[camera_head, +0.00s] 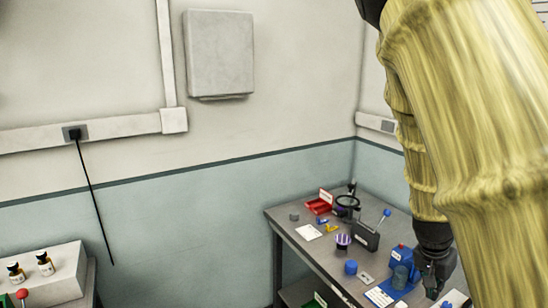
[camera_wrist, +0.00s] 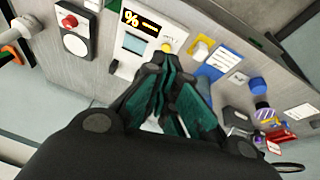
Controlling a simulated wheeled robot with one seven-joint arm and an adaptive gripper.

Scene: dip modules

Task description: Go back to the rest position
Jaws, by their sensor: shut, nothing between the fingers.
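My gripper (camera_head: 434,284) hangs at the end of my yellow-sleeved arm at the right of the head view, over the right part of the grey workbench (camera_head: 296,242). In the wrist view my gripper (camera_wrist: 172,75) shows dark fingers with green inner pads, closed together with nothing held. The fingertips point toward a white device (camera_wrist: 147,43) with a lit yellow display. From the wrist view I cannot tell the gap between them. In the head view the gripper is beside a blue device (camera_head: 402,264) and partly cut by my arm.
The bench holds a red bin (camera_head: 319,206), a black box with a blue-knobbed lever (camera_head: 366,237), a purple striped jar (camera_head: 343,241) and a blue cap (camera_head: 351,267). A red-button box (camera_wrist: 75,40) shows in the wrist view. Bottles (camera_head: 45,263) stand on a white block at left.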

